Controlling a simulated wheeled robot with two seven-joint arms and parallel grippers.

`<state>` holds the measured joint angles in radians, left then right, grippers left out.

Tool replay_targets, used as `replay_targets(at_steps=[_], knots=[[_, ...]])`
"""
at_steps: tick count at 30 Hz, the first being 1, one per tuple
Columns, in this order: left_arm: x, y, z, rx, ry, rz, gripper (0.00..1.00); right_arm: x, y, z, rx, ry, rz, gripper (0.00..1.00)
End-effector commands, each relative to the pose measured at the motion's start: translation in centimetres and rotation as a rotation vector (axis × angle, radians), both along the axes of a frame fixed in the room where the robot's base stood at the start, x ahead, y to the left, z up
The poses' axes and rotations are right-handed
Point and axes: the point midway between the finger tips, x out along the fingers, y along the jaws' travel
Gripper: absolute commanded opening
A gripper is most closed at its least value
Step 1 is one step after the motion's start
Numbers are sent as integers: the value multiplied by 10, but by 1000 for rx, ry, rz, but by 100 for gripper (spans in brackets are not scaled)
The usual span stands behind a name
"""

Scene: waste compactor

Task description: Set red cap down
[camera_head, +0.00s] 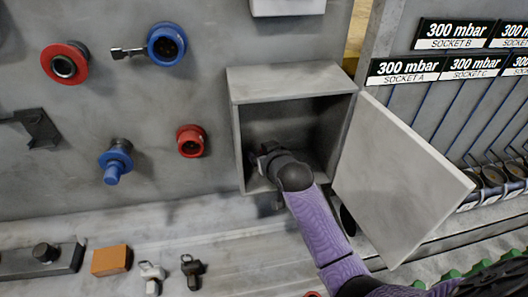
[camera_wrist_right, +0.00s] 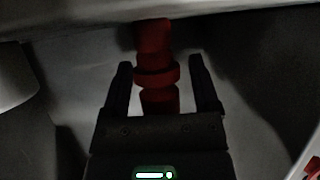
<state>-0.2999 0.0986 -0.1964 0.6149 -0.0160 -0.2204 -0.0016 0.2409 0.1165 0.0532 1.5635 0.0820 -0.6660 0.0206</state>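My right gripper (camera_head: 268,165) reaches into an open grey box on the wall, with my purple arm coming from below. In the right wrist view a red cap-like piece (camera_wrist_right: 157,78), with a wider collar, lies between the fingers of the right gripper (camera_wrist_right: 162,85). Dark gaps show on both sides of it, so the fingers look open and clear of it. The view is dim, and I cannot tell what the red piece rests on. The red piece is hidden in the head view. My left gripper is not in view.
The box (camera_head: 236,140) has its grey door (camera_head: 400,180) swung open to the right. Red and blue fittings (camera_head: 166,45) stick out of the wall at left. An orange block (camera_head: 111,260) and small connectors (camera_head: 152,275) lie on the ledge below.

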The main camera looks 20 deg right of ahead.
Motion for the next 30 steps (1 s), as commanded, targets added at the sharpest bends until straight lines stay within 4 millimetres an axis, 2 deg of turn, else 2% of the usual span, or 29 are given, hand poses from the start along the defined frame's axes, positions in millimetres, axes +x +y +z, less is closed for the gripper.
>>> replay_targets(at_steps=[5, 8, 15, 21, 25, 30], knots=[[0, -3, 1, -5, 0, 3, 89, 0, 0, 3, 0, -1, 0, 78], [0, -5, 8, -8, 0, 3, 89, -11, 1, 9, 0, 0, 0, 78], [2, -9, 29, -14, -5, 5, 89, -65, 5, 37, 0, 1, 0, 78], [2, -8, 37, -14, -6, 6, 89, -99, 7, 52, 0, 0, -1, 78], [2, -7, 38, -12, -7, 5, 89, -107, 8, 55, 0, 0, -1, 78], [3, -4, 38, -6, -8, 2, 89, -108, 8, 55, 1, 0, 0, 78]])
